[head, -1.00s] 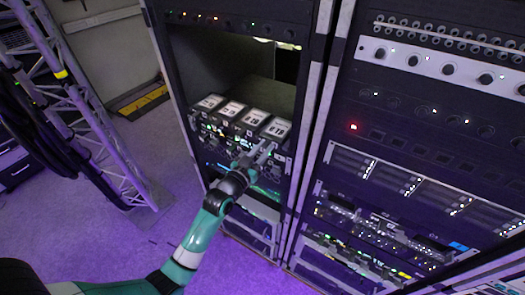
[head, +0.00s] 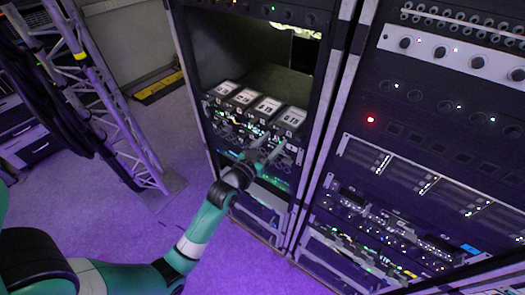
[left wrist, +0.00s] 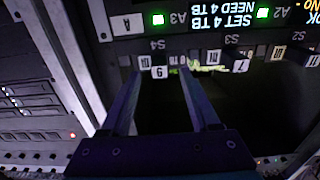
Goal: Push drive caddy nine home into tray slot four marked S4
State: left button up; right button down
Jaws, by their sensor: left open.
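In the left wrist view, which shows the rack upside down, a small white tag reading 9 marks caddy nine (left wrist: 159,72). It sits by the slot mark S4 (left wrist: 158,44). My left gripper (left wrist: 162,76) is open, its two fingers on either side of the tag, with a gap between them. Whether the tips touch the caddy I cannot tell. How deep the caddy sits is hard to judge in the dark. In the head view my left gripper (head: 268,152) is at the front of the left rack's drive tray, below the rightmost labelled block (head: 291,117). My right gripper is not in view.
Tag 7 (left wrist: 240,66) stands beside, near S3. Above is a lit display strip (left wrist: 213,18) with green lights. In the head view, a second rack (head: 420,150) stands to the right and a truss with cables (head: 110,110) to the left. The purple floor between is clear.

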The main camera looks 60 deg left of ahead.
pick_arm(q)
jog(key=v, duration=0.8)
jog(key=shift+s+d, duration=0.15)
jog(key=shift+s, duration=0.1)
jog(key=shift+r, duration=0.1)
